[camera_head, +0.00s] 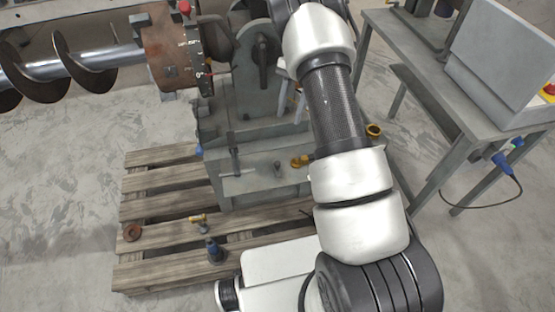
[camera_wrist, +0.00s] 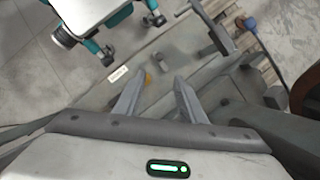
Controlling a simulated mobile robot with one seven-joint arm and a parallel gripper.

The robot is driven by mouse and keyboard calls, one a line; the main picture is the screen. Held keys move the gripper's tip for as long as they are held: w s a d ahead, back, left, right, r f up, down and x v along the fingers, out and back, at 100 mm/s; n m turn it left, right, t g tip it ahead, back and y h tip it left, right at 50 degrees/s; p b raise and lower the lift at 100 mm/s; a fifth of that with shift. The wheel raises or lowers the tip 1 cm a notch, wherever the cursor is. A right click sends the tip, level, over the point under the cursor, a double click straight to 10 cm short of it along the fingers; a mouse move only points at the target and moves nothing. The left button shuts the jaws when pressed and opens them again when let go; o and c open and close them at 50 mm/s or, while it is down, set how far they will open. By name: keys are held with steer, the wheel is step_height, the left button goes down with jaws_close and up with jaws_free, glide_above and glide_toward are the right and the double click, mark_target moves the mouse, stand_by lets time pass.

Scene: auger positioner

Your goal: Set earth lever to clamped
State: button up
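A grey positioner (camera_head: 262,125) stands on the pallet, with a flat plate (camera_head: 250,183) low on its front. A yellow-brass lever-like part (camera_head: 301,161) sits at the plate's right end, and a small grey stub (camera_head: 277,169) stands beside it. Which part is the earth lever I cannot tell for sure. In the wrist view, the plate (camera_wrist: 95,95) carries a white label (camera_wrist: 116,75), a grey stub (camera_wrist: 134,60) and a yellow bit (camera_wrist: 148,79) by the left fingertip. My gripper (camera_wrist: 160,79) is open, with nothing between its fingers; it is hidden in the head view.
A T-handled screw (camera_head: 234,160) stands at the plate's left. An auger (camera_head: 75,65) extends left. A workbench (camera_head: 425,75) stands right.

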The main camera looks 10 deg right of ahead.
mark_target(278, 162)
steer(key=b+x, duration=0.2)
steer(key=x, duration=1.6)
steer(key=shift+d+f, duration=0.1)
jaws_close()
